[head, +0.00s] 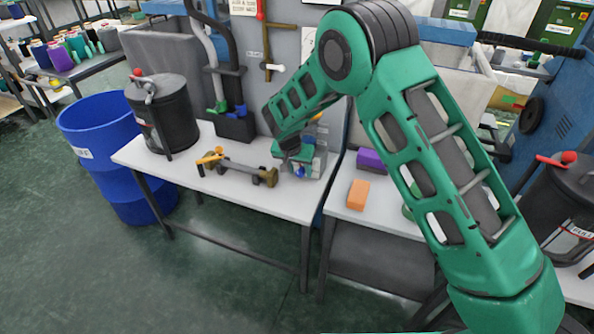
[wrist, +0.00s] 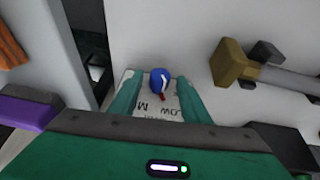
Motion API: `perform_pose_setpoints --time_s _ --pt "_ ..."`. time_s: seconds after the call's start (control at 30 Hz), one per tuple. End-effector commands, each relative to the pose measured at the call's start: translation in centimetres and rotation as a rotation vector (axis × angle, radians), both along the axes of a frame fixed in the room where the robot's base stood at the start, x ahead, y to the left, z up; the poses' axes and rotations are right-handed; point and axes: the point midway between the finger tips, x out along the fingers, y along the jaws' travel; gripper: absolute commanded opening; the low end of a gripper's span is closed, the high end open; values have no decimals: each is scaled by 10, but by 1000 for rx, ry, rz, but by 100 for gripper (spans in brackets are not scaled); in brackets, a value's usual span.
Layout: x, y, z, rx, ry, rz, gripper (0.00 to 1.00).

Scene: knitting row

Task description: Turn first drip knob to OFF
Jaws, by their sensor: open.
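A round blue knob (wrist: 160,80) with a white pointer line and a small red mark sits on a pale label plate (wrist: 150,105) in the wrist view. Part of the lettering reads LOW and M; the rest is hidden by my gripper. My gripper (wrist: 159,82) is open, with one green finger on each side of the knob. I cannot tell whether either finger touches it. In the head view, my gripper (head: 293,156) is over a small grey unit (head: 317,160) at the bench's right end, and the blue knob (head: 299,171) shows just below it.
A brass-ended bar (head: 240,168) lies left of the unit on the white bench. An orange block (head: 358,194) and a purple block (head: 371,160) are on the neighbouring table across a narrow gap. A black lidded pot (head: 165,115) stands at the bench's left, beside a blue barrel (head: 110,150).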

Motion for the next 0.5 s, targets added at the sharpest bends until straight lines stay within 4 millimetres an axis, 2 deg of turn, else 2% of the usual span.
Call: perform_pose_setpoints --time_s 0.2,0.23,0.3,0.4,0.43,0.47,0.5 --pt "0 0 0 0 0 -1 43" --pt "0 0 0 0 0 -1 38" --pt "0 0 0 0 0 -1 22" --pt "0 0 0 1 0 0 2" --pt "0 0 0 1 0 0 2" --pt "0 15 0 2 -1 5 2" --pt "0 9 1 1 -1 3 2"
